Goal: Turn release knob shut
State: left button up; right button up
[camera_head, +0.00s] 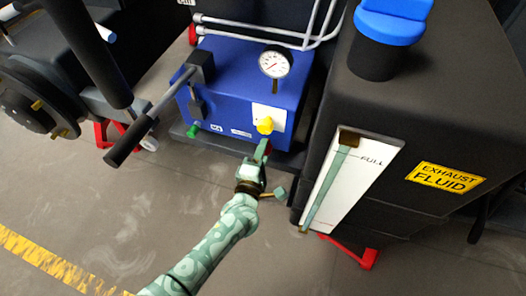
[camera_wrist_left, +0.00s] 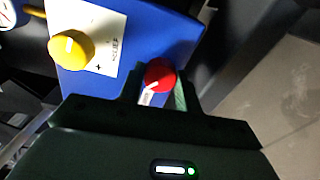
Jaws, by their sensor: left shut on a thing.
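A red knob (camera_wrist_left: 160,73) with a white pointer mark sits on the lower front of the blue hydraulic unit (camera_head: 228,78). In the left wrist view it is between the fingers of my left gripper (camera_wrist_left: 160,88), which is shut on it. In the head view my left gripper (camera_head: 262,152) reaches up to the unit's lower right front and hides most of the knob. A yellow knob (camera_head: 265,125) on a white label plate is just above; it also shows in the left wrist view (camera_wrist_left: 71,48). My right gripper is not in view.
A pressure gauge (camera_head: 275,63) is on top of the unit. A black pump lever (camera_head: 150,117) and a green knob (camera_head: 192,131) are at its left. The black exhaust fluid tank (camera_head: 420,110) with a white level strip (camera_head: 355,170) stands close on the right.

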pick_arm(q)
jog(key=m, duration=1)
jog(key=shift+s+f+p, duration=0.1)
jog(key=shift+f+p, duration=0.15)
jog(key=shift+p, duration=0.15)
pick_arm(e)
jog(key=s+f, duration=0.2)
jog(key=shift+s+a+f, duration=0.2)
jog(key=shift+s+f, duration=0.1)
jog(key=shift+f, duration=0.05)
pick_arm(q)
jog(key=o, duration=1)
jog(key=shift+t, duration=0.3)
jog(key=shift+r, duration=0.1)
